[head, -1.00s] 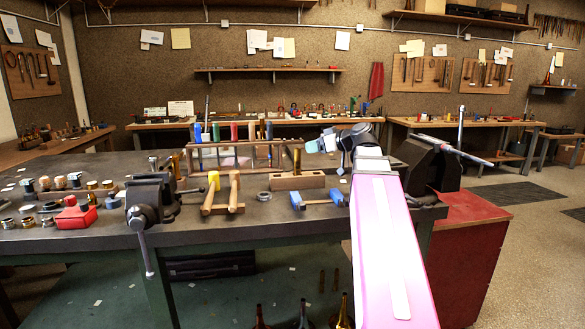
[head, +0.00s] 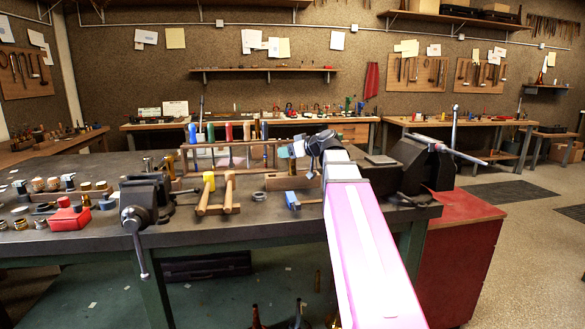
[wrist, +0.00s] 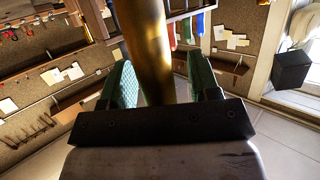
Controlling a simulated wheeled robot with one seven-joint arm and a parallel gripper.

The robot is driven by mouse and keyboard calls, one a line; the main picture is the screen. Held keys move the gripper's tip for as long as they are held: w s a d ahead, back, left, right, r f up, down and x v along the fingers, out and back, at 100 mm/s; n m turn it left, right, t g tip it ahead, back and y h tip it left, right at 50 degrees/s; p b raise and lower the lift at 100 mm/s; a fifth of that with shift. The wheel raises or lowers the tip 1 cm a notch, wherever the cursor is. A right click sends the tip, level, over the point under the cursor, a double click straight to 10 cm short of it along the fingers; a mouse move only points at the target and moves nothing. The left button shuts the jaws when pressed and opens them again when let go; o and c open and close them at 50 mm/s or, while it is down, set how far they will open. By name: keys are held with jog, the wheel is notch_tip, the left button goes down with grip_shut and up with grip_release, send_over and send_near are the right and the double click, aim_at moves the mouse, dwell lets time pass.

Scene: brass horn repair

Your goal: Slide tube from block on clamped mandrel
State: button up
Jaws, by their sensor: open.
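A brass tube (wrist: 150,55) stands between the two green-padded fingers of my gripper (wrist: 160,88) in the wrist view. The fingers are open, with a gap visible on the right of the tube. Where the tube meets the block is not clear. A slim rod (head: 462,152), apparently the mandrel, slants out to the right from the dark vise (head: 408,165) at the bench's right end.
The workbench (head: 90,235) also holds a left vise (head: 148,200), wooden-handled mallets (head: 229,190), a red block (head: 68,218) and a blue-ended tool (head: 292,200). A rack of coloured handles (head: 228,155) stands behind. A red cabinet (head: 465,250) is below right.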

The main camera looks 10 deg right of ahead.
grip_shut()
jog(key=shift+r, duration=0.1)
